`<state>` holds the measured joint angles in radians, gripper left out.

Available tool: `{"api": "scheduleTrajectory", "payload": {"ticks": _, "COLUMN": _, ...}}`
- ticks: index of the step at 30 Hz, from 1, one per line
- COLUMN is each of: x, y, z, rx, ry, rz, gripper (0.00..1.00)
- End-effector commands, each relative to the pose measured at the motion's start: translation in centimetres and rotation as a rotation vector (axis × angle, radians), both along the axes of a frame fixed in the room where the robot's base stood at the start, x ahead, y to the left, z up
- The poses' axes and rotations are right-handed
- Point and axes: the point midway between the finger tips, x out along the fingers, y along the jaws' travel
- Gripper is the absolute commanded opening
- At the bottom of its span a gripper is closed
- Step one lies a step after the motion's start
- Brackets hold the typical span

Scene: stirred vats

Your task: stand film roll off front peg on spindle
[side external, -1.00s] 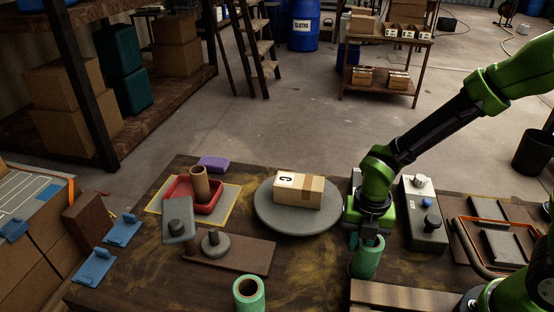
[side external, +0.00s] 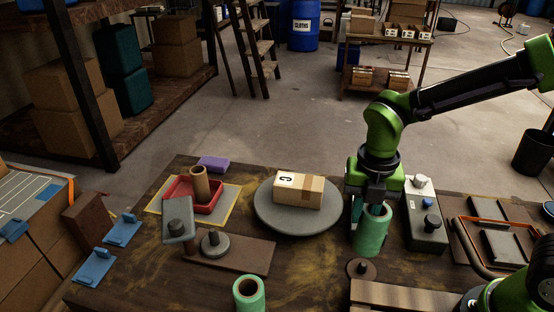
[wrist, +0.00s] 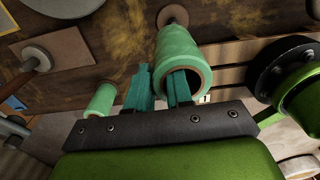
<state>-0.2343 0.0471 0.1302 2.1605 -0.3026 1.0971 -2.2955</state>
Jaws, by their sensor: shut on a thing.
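A green film roll (side external: 370,236) hangs upright in my gripper (side external: 369,207), which is shut on the wall at its top end. In the wrist view my gripper (wrist: 160,74) has one finger in the roll's bore and one outside the roll (wrist: 180,48). The front peg (side external: 362,268), a short post on a round brown base, stands bare just below the roll. It also shows in the wrist view (wrist: 172,14). A grey disc with a dark upright post (side external: 213,242), seemingly the spindle, sits on a brown board at left.
A second green roll (side external: 249,293) stands at the front edge. A grey turntable (side external: 270,222) bears a box (side external: 299,190). A tilted grey plate (side external: 179,232) is beside the disc, with a red tray (side external: 180,188) behind. A control box (side external: 425,230) stands right of my gripper.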

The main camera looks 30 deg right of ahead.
Motion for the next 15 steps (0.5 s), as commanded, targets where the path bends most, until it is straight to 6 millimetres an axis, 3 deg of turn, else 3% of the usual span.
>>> {"api": "scheduleTrajectory", "payload": {"ticks": 15, "x": 1.2, "y": 2.2, "z": 0.7, "rx": -0.003, "ry": 0.0, "rz": -1.032, "gripper": 0.0}}
